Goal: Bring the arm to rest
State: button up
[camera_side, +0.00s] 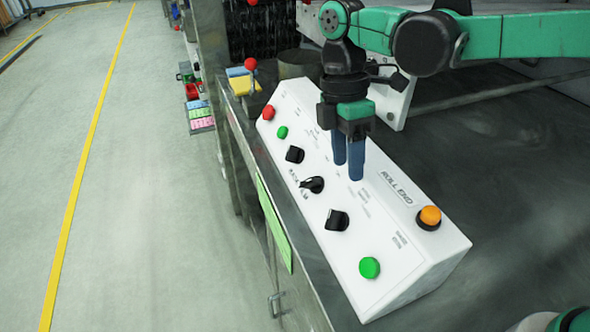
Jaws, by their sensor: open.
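My gripper (347,170) points down over the white control panel (310,225) in the side view. Its two blue fingers are apart with nothing between them. The fingertips appear a little above the panel's face, to the right of the middle black knob (312,185); whether they touch the panel I cannot tell. My green and black arm reaches in from the upper right.
The panel carries a red button (268,112), green buttons (369,267), an orange button (430,215) and other black knobs (337,220). A red-balled lever (250,66) stands behind it. The dark bench (500,125) is clear to the right.

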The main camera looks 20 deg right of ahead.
jog(key=d+m+t, duration=0.1)
jog(key=d+m, duration=0.1)
jog(key=s+d+r+m+t, duration=0.1)
jog(key=d+m, duration=0.1)
jog(key=s+d+r+m+t+y, duration=0.1)
jog(key=d+m+t, duration=0.1)
jog(key=m, duration=0.1)
jog(key=shift+d+r, duration=0.1)
jog(key=shift+d, duration=0.25)
jog(key=s+d+f+m+t, duration=0.1)
jog(key=s+d+m+t, duration=0.3)
jog(key=d+m, duration=0.3)
jog(key=m+t, duration=0.1)
jog(key=m, duration=0.2)
jog(key=shift+f+t+h, duration=0.3)
jog(key=shift+f+t, duration=0.05)
jog(key=shift+t, duration=0.05)
